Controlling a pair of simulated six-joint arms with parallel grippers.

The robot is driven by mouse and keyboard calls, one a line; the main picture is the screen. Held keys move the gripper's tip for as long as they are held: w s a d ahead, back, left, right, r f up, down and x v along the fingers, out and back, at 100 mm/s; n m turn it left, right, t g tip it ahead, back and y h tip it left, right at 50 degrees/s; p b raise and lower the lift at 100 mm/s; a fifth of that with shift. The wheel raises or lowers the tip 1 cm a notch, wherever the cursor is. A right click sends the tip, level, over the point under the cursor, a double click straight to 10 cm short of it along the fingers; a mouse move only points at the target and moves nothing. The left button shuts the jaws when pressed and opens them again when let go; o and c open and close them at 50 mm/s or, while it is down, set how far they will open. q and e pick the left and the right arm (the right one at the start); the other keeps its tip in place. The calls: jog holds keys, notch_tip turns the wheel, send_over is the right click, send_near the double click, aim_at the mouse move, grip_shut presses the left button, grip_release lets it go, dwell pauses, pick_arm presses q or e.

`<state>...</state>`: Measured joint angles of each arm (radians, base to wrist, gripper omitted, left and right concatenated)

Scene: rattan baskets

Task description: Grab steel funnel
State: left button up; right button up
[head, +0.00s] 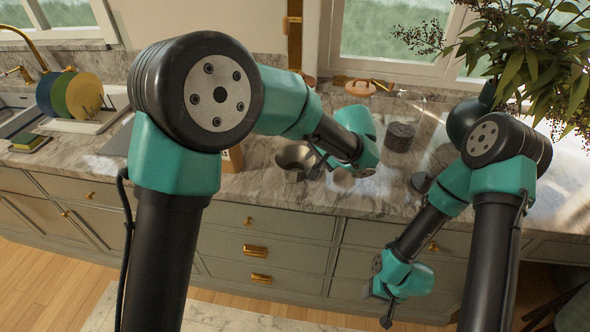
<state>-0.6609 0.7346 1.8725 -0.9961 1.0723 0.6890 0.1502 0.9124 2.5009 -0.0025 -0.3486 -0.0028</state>
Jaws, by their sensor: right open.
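A shiny grey metal piece that looks like the steel funnel (295,157) rests on the marble counter, left of the middle in the head view. Its wide part shows, and its right side is close to my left gripper. My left gripper (318,163) is low over the counter just right of the funnel. Its fingers are small and partly hidden by my wrist, so I cannot tell their opening or whether they touch the funnel. My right gripper (386,308) hangs in front of the drawers, below the counter, open and empty.
A dark grey cylinder (400,136) stands behind my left wrist. A small dark round thing (420,182) lies near the counter's front edge. A leafy plant in a dark vase (466,118) stands at right. Colored plates (62,95) stand in a rack by the sink at left.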

pick_arm(q)
jog(key=shift+w+a+f, duration=0.1)
jog(key=shift+a+f, duration=0.05)
jog(key=shift+f, duration=0.15)
jog(key=shift+x, duration=2.6)
jog(key=shift+a, duration=0.1)
grip_shut()
